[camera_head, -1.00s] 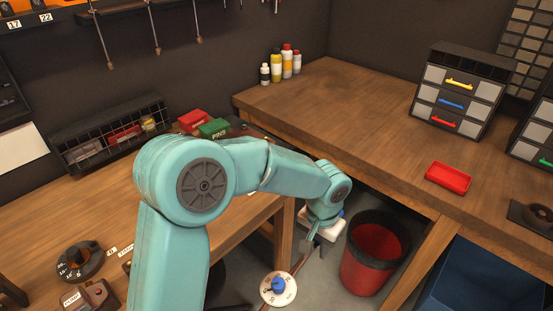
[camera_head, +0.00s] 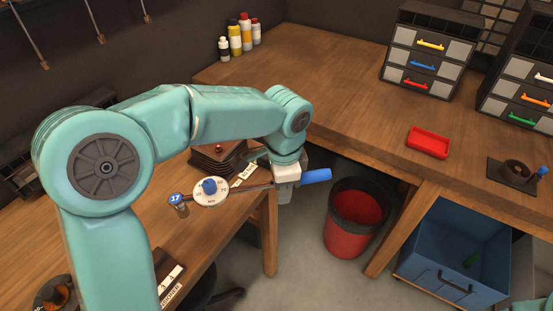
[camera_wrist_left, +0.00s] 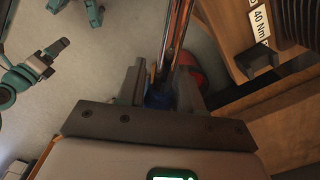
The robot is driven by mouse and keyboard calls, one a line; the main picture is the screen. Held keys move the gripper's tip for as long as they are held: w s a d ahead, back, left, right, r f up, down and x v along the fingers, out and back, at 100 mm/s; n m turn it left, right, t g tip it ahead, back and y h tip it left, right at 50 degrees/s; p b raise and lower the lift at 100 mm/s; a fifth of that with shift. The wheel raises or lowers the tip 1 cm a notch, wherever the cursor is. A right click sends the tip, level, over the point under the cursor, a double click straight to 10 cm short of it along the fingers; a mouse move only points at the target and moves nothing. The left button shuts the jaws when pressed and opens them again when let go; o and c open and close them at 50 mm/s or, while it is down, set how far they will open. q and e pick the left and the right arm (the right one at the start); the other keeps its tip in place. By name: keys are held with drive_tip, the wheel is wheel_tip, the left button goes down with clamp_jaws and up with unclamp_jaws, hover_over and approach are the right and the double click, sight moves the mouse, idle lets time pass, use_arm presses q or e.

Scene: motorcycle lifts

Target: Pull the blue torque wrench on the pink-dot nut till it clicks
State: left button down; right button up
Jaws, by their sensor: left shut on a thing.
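The torque wrench has a blue handle (camera_head: 314,176), a thin shaft and a round white dial with a blue knob (camera_head: 212,190). A socket end with a blue "17" mark (camera_head: 175,202) is at its left end. My left gripper (camera_head: 286,178) is shut on the wrench near the handle and holds it above the floor gap between the benches. In the left wrist view the wrench shaft (camera_wrist_left: 176,40) runs up from between the fingers. I cannot make out a pink-dot nut. What looks like my right gripper (camera_wrist_left: 54,52) shows at the left; its jaws are unclear.
A red bin (camera_head: 355,218) stands on the floor below the wrench. The right bench carries a red tray (camera_head: 428,142), drawer units (camera_head: 426,62), bottles (camera_head: 240,36) and a dark hub on a plate (camera_head: 513,172). A blue crate (camera_head: 450,285) is underneath. A "40 Nm" tag (camera_wrist_left: 262,24) is nearby.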

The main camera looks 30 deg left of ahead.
use_arm(q)
wheel_tip(320, 180, up, 9)
drive_tip(key=s+m+p, duration=0.1)
drive_tip(key=s+m, duration=0.2)
drive_tip(key=m, duration=0.8)
drive_tip(key=shift+m, duration=0.3)
drive_tip(key=f+b, duration=0.1)
drive_tip(key=b, duration=0.1)
drive_tip(key=f+b, duration=0.4)
drive_tip(key=shift+w+d+f, duration=0.1)
drive_tip(key=shift+d+f, duration=0.15)
drive_tip(key=shift+d, duration=0.05)
drive_tip(key=shift+w+d+f, duration=0.1)
drive_tip(key=shift+w+f, duration=0.05)
drive_tip(key=shift+f, duration=0.2)
drive_tip(key=shift+r+p, duration=0.1)
drive_tip(key=shift+p, duration=0.3)
drive_tip(key=shift+f, duration=0.6)
idle(1.4)
